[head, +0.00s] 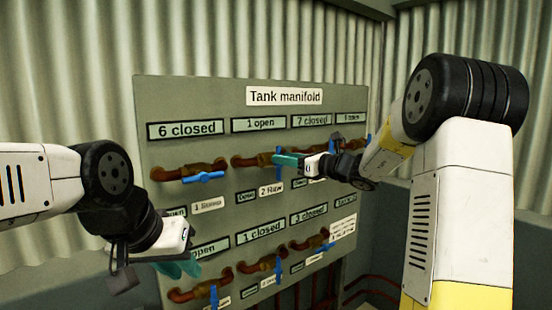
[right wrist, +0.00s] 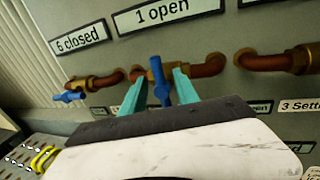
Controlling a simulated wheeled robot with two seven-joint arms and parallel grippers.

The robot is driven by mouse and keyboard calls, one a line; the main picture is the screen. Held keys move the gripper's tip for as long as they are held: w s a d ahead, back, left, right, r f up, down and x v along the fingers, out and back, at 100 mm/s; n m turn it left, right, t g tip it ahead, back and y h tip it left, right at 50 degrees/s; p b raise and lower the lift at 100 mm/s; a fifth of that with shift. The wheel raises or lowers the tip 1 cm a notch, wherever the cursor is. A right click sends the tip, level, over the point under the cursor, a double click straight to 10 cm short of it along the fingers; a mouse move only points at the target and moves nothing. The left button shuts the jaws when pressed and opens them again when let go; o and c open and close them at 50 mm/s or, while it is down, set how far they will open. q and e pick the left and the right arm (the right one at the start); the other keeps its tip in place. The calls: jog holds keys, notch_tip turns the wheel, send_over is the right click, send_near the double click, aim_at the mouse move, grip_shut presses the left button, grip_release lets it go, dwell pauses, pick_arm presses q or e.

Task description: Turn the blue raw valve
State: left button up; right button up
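The raw valve (head: 264,159) is on the upper row of the Tank manifold panel, above the "2 Raw" label (head: 271,188) and below the "1 open" sign. In the right wrist view its blue handle (right wrist: 158,78) points up and down, tilted slightly. My right gripper (right wrist: 160,88) has its two teal fingers on either side of this handle, with visible gaps. In the head view my right gripper (head: 284,160) partly covers the valve. My left gripper (head: 178,267) is low at the left, in front of the panel; its finger opening is hidden.
A valve with a sideways blue handle (head: 204,177) sits left of the raw valve, under "6 closed" (head: 187,129). More blue-handled valves line the lower row, including one (head: 278,267) under "1 closed". My right arm covers part of the panel's upper right.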

jog(key=shift+x, duration=1.4)
grip_shut()
